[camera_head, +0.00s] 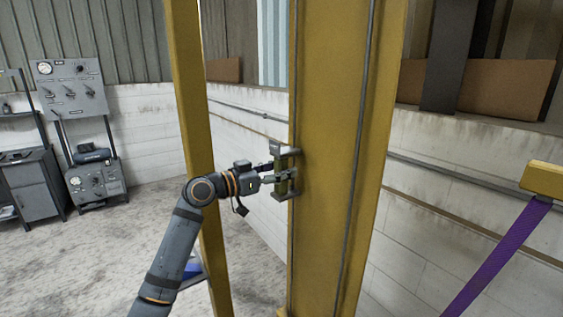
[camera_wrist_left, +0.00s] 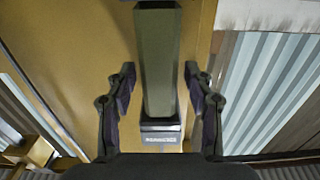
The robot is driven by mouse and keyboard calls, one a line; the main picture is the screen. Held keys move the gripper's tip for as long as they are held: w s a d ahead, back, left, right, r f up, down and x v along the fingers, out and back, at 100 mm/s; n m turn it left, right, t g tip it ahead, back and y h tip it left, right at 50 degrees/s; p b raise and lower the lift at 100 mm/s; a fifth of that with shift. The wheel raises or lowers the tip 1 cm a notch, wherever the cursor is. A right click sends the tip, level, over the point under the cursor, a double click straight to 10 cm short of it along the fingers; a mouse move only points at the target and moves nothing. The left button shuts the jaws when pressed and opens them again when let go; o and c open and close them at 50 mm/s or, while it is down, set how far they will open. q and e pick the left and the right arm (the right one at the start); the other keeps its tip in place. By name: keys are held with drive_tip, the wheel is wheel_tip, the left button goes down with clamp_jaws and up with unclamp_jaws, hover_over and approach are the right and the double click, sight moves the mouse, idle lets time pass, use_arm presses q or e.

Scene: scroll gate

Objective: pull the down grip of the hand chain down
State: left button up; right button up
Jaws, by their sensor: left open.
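A grey bracket-shaped grip (camera_head: 284,194) sits at the left edge of the wide yellow column in the head view. In the left wrist view the grip's dark upright bar (camera_wrist_left: 158,55) runs between my two fingers, with a small labelled block (camera_wrist_left: 160,138) at its lower end. My left gripper (camera_head: 277,172) is open at the grip, with one finger on each side of the bar. A gap shows between each finger and the bar, so it is not clamped. The fingers partly cover the grip in the head view. My right gripper is not in view.
The wide yellow column (camera_head: 328,90) has thin dark lines running down it. A narrower yellow post (camera_head: 187,60) stands behind my left arm. A purple strap (camera_head: 497,255) hangs from a yellow block (camera_head: 541,179) at the right. Grey equipment (camera_head: 95,180) stands far left.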

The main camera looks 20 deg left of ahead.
use_arm(q)
drive_tip(key=shift+w, duration=0.1)
clamp_jaws()
idle(0.3)
